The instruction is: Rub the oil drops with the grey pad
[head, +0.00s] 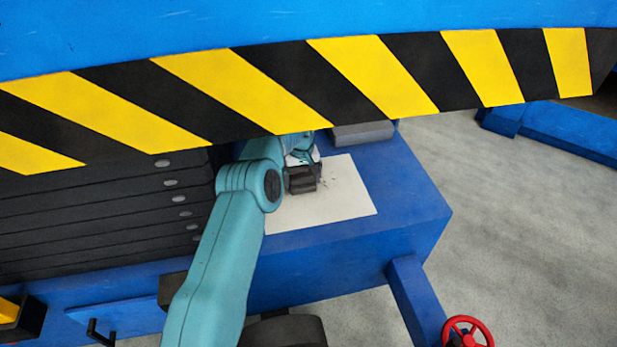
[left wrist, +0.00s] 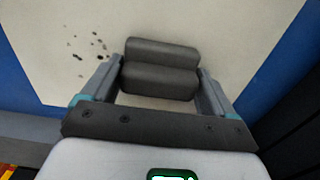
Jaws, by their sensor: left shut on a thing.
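The light sandwich panel (head: 340,203) lies on a blue bench top (head: 405,185). Small dark oil drops (head: 324,183) sit on the panel; in the left wrist view the drops (left wrist: 97,45) are a scatter of specks left of the pad. My left gripper (head: 301,183) is shut on the grey pad (left wrist: 160,68), with a finger on each end of it. The pad is over the panel, beside the drops; I cannot tell whether it touches the surface. In the head view the pad is dark and partly hidden by my gripper. My right gripper is not in view.
A yellow and black striped beam (head: 375,70) crosses above the bench. Dark stacked plates (head: 100,215) stand left of the panel. A grey block (head: 362,133) lies behind the panel. A red handwheel (head: 467,330) is at the lower right. Bare panel lies in front of the pad.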

